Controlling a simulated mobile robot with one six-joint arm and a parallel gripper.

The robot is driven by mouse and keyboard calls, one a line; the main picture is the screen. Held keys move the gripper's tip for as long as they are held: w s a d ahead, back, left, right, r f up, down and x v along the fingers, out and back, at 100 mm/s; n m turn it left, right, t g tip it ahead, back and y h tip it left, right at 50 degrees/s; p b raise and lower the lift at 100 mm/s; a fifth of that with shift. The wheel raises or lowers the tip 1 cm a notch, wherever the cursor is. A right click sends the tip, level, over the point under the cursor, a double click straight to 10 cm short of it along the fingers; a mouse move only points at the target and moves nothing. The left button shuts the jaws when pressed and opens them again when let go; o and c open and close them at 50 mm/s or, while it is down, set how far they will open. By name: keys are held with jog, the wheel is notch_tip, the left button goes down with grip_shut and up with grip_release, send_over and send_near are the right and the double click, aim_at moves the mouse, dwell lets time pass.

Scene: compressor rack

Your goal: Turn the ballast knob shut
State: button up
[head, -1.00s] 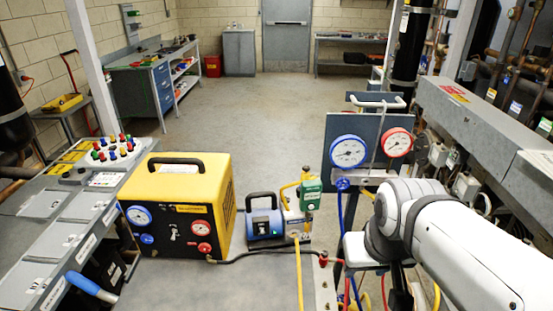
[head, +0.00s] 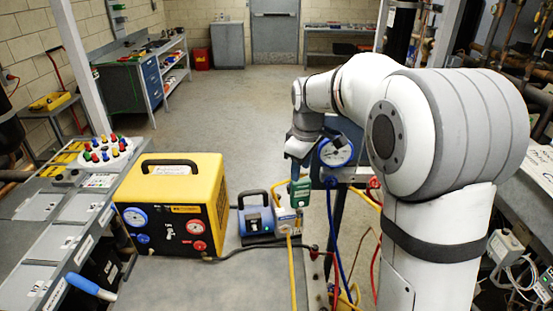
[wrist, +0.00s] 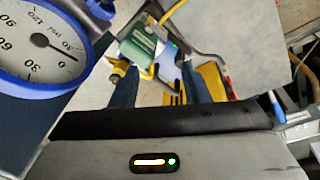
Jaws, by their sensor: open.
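The blue and pale grey pump (head: 258,220) stands on the grey bench top, right of the yellow machine. I cannot single out the ballast knob in either view. My gripper (head: 294,168) hangs fingers down above the pump's right end, just behind or over the green gauge. In the wrist view its two blue fingers (wrist: 160,75) are apart, with nothing clearly held between them.
The yellow machine (head: 175,205) stands left of the pump. A blue-rimmed dial (head: 336,152) is right beside my gripper and looms in the wrist view (wrist: 38,45). Yellow, blue and red hoses run near the pump. A grey panel (head: 70,205) lies at left.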

aim_at(277, 195)
jog(key=w+a+f+n+g+p, duration=0.1)
jog(key=w+a+f+n, duration=0.25)
jog(key=w, duration=0.25)
jog(key=w+a+f+n+p, duration=0.1)
jog(key=w+a+f+n, duration=0.25)
jog(key=w+f, duration=0.2)
jog(key=shift+n+g, duration=0.3)
jog(key=shift+g, duration=0.1)
jog(key=f+b, duration=0.1)
jog(key=f, duration=0.3)
jog(key=w+f+b, duration=0.1)
jog(key=f+b, duration=0.1)
jog(key=f, duration=0.2)
jog(key=f+b, duration=0.1)
jog(key=f, duration=0.3)
jog(key=shift+w+d+b, duration=0.3)
jog(key=shift+w+d, duration=0.05)
jog(key=shift+d, duration=0.05)
jog(key=shift+r+n+p, duration=0.25)
jog(key=shift+n+p, duration=0.1)
jog(key=shift+n, duration=0.15)
jog(key=shift+f+n, duration=0.1)
jog(key=shift+n, duration=0.5)
jog(key=shift+n+b, duration=0.3)
jog(key=shift+n, duration=1.1)
jog(key=shift+c, duration=0.2)
